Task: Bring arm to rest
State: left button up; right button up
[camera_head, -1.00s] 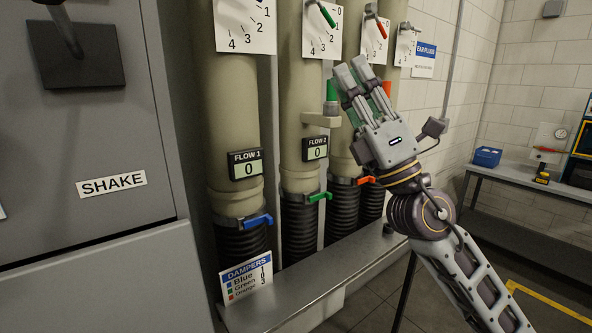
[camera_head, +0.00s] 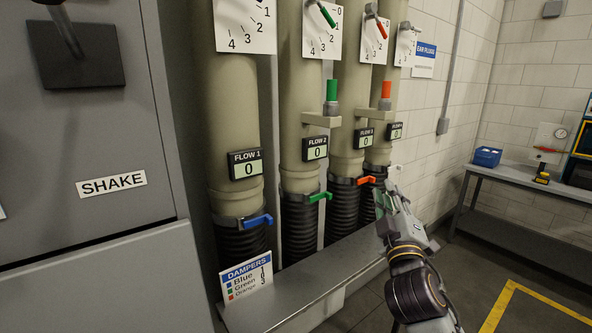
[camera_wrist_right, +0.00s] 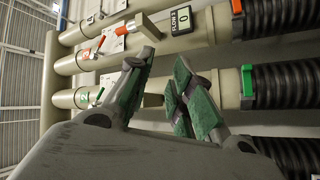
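My right gripper (camera_head: 390,200) is low at the right of the pipes in the head view, in front of the last black hose. Its arm comes up from the bottom right. In the right wrist view its green-padded fingers (camera_wrist_right: 163,75) stand apart with a gap between them and hold nothing. The pipes and hoses lie beyond the fingers there. My left gripper is not in view.
Beige pipes (camera_head: 232,110) carry dials and flow displays; the flow 1 display (camera_head: 246,165) reads 0. Blue (camera_head: 257,221), green (camera_head: 319,196) and orange (camera_head: 366,180) handles stick out. A metal ledge (camera_head: 320,270) runs below. A bench (camera_head: 520,178) stands at the right. Open floor lies between.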

jog(key=s+d+f+m+g, duration=0.1)
jog(key=s+f+m+g, duration=0.15)
jog(key=f, duration=0.65)
jog(key=s+d+f+m+g, duration=0.1)
jog(key=s+f+g, duration=0.25)
jog(key=f, duration=0.55)
jog(key=s+d+f+m+g, duration=0.15)
jog(key=f+g, duration=0.25)
jog(key=f, duration=0.5)
jog(key=s+a+f+m+g+y, duration=0.25)
jog(key=s+f+g, duration=0.55)
jog(key=s+f, duration=0.95)
jog(key=s+f+g, duration=0.1)
jog(key=s+f, duration=0.1)
jog(key=f, duration=1.4)
jog(key=s+f, duration=0.2)
jog(key=f, duration=1.4)
jog(key=s+d+f, duration=0.2)
jog(key=s+f, duration=0.7)
jog(key=s, duration=0.2)
jog(key=s+d+f+g, duration=0.1)
jog(key=s+d+f, duration=0.1)
jog(key=s+f, duration=0.8)
jog(key=shift+s+f+g, duration=0.2)
jog(key=shift+s+g, duration=0.1)
jog(key=shift+s, duration=0.35)
